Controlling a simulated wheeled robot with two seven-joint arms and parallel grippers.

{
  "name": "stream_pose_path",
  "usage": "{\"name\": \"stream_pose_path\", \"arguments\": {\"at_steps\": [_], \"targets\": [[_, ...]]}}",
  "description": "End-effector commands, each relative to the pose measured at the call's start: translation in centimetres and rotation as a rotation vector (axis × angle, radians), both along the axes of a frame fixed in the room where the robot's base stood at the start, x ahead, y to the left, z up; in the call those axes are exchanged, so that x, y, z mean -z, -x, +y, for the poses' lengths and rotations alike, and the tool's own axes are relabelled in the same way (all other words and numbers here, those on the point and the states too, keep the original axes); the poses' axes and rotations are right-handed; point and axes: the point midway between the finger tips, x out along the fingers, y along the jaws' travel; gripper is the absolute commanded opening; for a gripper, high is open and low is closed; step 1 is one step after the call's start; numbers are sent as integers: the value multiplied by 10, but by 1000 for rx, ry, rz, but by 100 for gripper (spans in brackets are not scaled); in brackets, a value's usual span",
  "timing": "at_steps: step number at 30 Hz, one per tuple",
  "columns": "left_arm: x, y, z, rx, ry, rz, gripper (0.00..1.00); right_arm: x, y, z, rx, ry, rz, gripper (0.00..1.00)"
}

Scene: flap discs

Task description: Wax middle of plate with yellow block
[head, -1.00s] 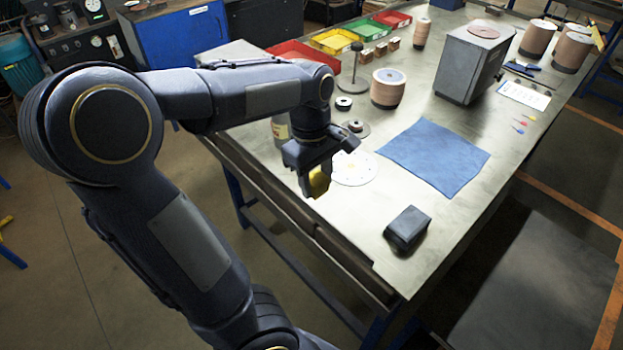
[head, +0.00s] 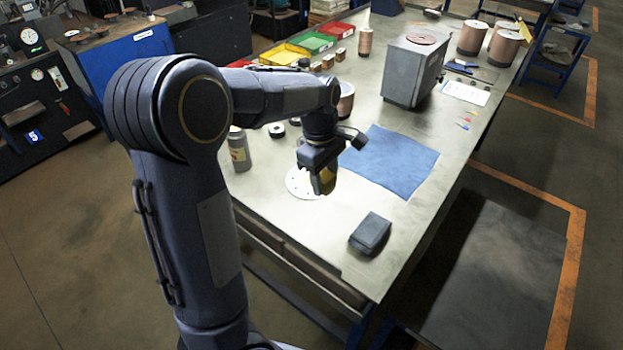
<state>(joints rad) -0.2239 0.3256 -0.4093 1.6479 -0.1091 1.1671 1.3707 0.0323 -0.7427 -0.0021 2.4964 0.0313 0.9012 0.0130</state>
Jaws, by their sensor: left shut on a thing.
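My left gripper (head: 322,182) comes in from the left and is shut on the yellow block (head: 329,180), which points down and is partly hidden by the jaws. The white round plate (head: 297,184) with small dark holes lies flat on the metal table. The block is over the plate's right side in the picture, and the gripper hides that part of the plate. I cannot tell whether the block touches the plate. My right gripper is not in view.
A blue cloth (head: 398,165) lies right of the plate. A dark box (head: 370,234) sits near the front edge, and a grey bottle (head: 239,150) stands left of the plate. A grey cabinet (head: 411,72) and bins (head: 313,42) are farther back.

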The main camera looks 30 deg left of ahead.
Motion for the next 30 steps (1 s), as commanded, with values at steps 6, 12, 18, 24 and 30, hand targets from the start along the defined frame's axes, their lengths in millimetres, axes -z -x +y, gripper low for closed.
{"name": "stream_pose_path", "arguments": {"at_steps": [6, 12, 18, 24, 30], "targets": [[0, -9, -4, -1, 0, 0, 23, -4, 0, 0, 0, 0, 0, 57], [1, -9, -3, -1, 0, 0, 23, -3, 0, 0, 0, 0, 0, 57], [17, -8, -3, -1, 0, 1, 23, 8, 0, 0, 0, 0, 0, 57], [37, -8, -3, -2, 0, 0, 23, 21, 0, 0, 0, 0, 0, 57], [57, -8, -3, -1, 0, 2, 23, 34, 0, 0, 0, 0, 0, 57]]}}
